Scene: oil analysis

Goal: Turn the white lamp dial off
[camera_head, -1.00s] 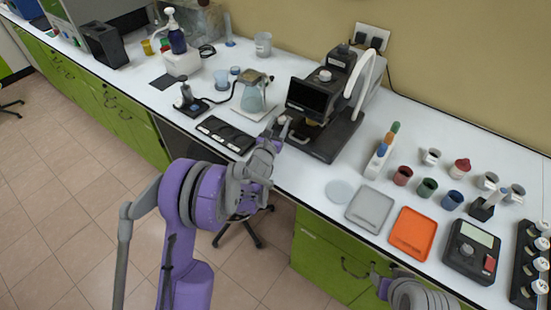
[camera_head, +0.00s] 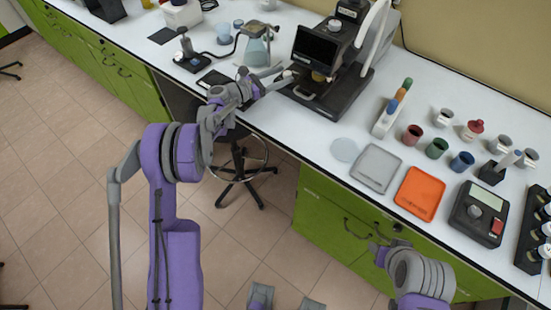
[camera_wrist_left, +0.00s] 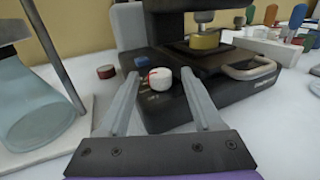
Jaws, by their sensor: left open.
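The white dial (camera_wrist_left: 160,78) is a small round knob with a red mark beside it, on the front left corner of the black microscope-like device's base (camera_wrist_left: 190,112). In the head view the device (camera_head: 338,88) stands on the white bench, and the dial (camera_head: 288,74) is partly hidden by my gripper. My left gripper (camera_wrist_left: 159,82) is open, with one finger on each side of the dial in the wrist view. Whether the fingers touch it cannot be told. The left gripper (camera_head: 277,76) also shows in the head view. My right gripper (camera_head: 379,248) is low in front of the green cabinet, its jaws unclear.
A glass flask (camera_head: 256,52) on a stand is left of the device, also large in the wrist view (camera_wrist_left: 35,105). A red-topped button (camera_wrist_left: 106,72) and a blue one (camera_wrist_left: 141,62) lie near the dial. Right are a grey tray (camera_head: 377,168) and an orange tray (camera_head: 420,193).

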